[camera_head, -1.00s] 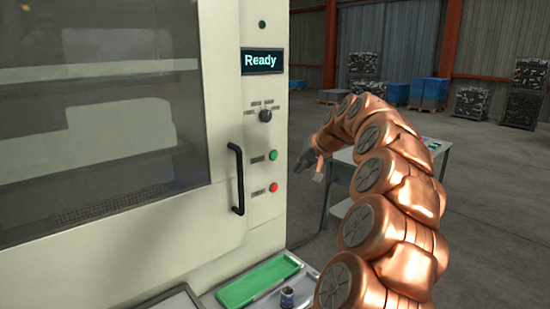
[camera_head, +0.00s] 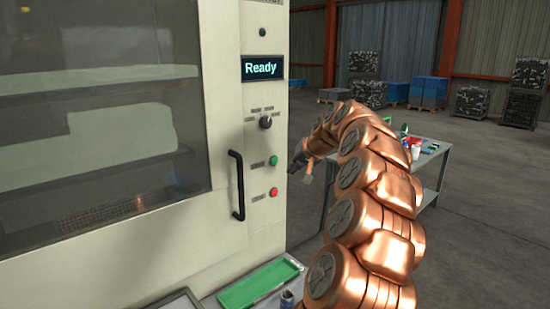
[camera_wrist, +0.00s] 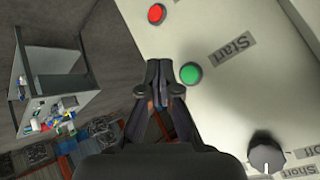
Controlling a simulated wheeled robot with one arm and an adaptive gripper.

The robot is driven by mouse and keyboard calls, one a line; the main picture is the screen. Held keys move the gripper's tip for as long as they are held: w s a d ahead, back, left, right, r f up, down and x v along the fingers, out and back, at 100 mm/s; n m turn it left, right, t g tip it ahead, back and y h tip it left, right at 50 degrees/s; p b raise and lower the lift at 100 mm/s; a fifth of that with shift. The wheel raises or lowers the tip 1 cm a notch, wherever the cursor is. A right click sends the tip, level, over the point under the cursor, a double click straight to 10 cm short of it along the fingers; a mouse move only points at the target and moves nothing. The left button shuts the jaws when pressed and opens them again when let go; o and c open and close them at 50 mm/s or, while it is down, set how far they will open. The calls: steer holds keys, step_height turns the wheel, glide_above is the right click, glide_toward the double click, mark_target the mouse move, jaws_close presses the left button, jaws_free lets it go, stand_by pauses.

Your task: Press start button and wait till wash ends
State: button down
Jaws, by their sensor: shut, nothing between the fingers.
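The washing machine (camera_head: 225,190) stands at the left with its windowed door closed and a black door handle (camera_head: 237,185). Its display (camera_head: 262,67) reads "Ready". The green start button (camera_head: 273,160) sits on the panel above a red button (camera_head: 273,192). In the wrist view the green button (camera_wrist: 191,73) is beside a "Start" label, and the red button (camera_wrist: 156,13) is further up. My gripper (camera_wrist: 165,68) is shut and empty, its tips just left of the green button in that view. In the head view my gripper (camera_head: 295,165) is right of the buttons, apart from the panel.
A rotary knob (camera_head: 265,122) is above the buttons. A green tray (camera_head: 258,285) lies on a ledge below the panel, with a small cylindrical part (camera_head: 287,299) near it. A grey table (camera_head: 428,165) with several items stands behind my arm. Open floor lies to the right.

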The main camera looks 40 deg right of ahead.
mark_target(274, 161)
steer(key=w+p, duration=0.1)
steer(key=w, duration=0.4)
steer(key=shift+w, duration=0.15)
stand_by(1.4)
steer(key=shift+w, duration=0.25)
steer(key=shift+w, duration=0.4)
stand_by(0.7)
steer(key=shift+s+f, duration=0.1)
steer(key=shift+s, duration=0.1)
steer(key=shift+s+b, duration=0.45)
steer(key=shift+s, duration=0.15)
steer(key=shift+s, duration=0.1)
